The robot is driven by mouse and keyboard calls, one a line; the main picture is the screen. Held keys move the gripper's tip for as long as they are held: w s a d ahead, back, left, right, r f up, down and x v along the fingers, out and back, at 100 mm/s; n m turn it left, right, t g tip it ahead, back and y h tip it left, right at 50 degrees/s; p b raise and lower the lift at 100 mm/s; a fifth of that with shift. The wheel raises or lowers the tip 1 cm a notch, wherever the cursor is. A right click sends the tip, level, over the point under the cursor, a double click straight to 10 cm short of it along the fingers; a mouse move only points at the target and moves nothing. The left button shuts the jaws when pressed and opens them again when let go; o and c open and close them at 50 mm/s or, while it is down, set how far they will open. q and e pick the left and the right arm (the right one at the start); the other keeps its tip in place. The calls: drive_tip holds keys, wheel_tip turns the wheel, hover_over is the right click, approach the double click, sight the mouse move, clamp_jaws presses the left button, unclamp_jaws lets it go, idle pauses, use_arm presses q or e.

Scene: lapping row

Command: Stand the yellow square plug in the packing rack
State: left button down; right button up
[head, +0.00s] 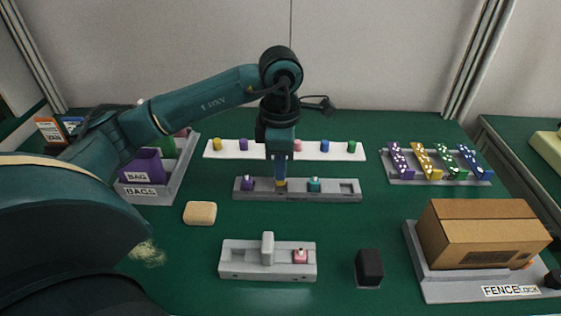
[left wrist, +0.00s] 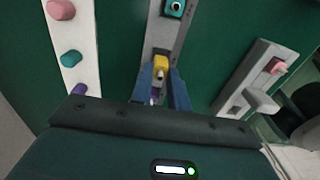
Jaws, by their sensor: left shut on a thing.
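The yellow square plug (head: 281,184) is at the middle grey rack, between a purple plug (head: 248,183) and a teal plug (head: 314,185). My left gripper (head: 280,178) points down from above and is shut on it. In the left wrist view the yellow plug (left wrist: 161,66) shows between the tips of the blue fingers (left wrist: 160,78). The grey rack (head: 330,197) has an empty place at its right end. I cannot tell whether the yellow plug is seated or slightly raised. My right gripper is not in view.
A white strip (head: 270,153) with several coloured plugs lies behind. A smaller grey holder (head: 245,273) with a pink plug (head: 300,256) is in front, beside a black block (head: 369,267). A cardboard box (head: 470,235) stands right, a bag bin (head: 150,198) left, a tan block (head: 200,213) nearer.

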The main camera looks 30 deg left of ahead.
use_arm(q)
drive_tip(key=shift+f, duration=0.25)
drive_tip(key=shift+f+b, duration=0.2)
drive_tip(key=shift+b, duration=0.15)
drive_tip(key=shift+f, duration=0.1)
drive_tip(key=shift+f+b, duration=0.55)
drive_tip(key=shift+f, duration=0.05)
drive_tip(key=c, duration=1.3)
unclamp_jaws()
drive_tip(key=shift+o, duration=0.2)
